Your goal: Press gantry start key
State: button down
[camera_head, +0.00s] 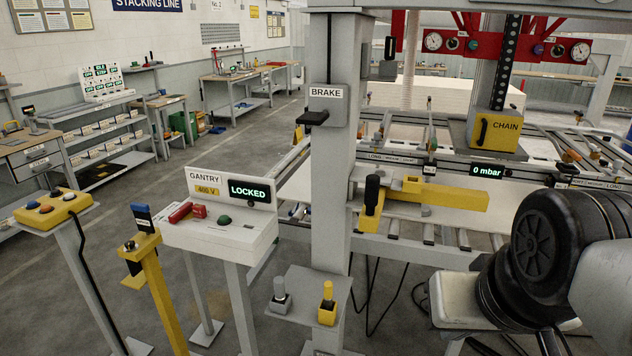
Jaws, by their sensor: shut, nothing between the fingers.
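The gantry control box (258,238) stands on pale legs left of the grey column, with a sloped top and an upright back panel. The panel carries a "GANTRY" sign, a yellow "400 V" label and a dark display (249,191) that reads "LOCKED" in green. On the top are a red block-like handle (181,213), a round green button (224,220) and a small dark red spot. I cannot tell which of these is the start key. My arm's black joints and white links fill the lower right, well apart from the box. My gripper is not in view.
The grey column (331,190) with its "BRAKE" box stands between my arm and the control box. A yellow lever assembly (430,192) juts out right of the column. A yellow post (160,285) and a yellow button box (51,210) stand left. Open floor lies behind.

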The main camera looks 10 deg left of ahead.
aim_at(223, 219)
jog(key=i+j+z, duration=0.1)
jog(key=j, duration=0.25)
jog(key=i+j+z, duration=0.1)
jog(key=j, duration=0.25)
jog(key=i+j+z, duration=0.1)
jog(key=j, duration=0.3)
jog(key=i+j, duration=0.1)
jog(key=j, duration=0.3)
jog(key=i+j, duration=0.15)
jog(key=j, duration=0.25)
jog(key=i+j, duration=0.1)
jog(key=j, duration=0.3)
jog(key=i+j, duration=0.15)
jog(key=j, duration=0.25)
jog(key=i+j, duration=0.1)
jog(key=j, duration=0.3)
jog(key=i+j+z, duration=0.1)
jog(key=j, duration=0.3)
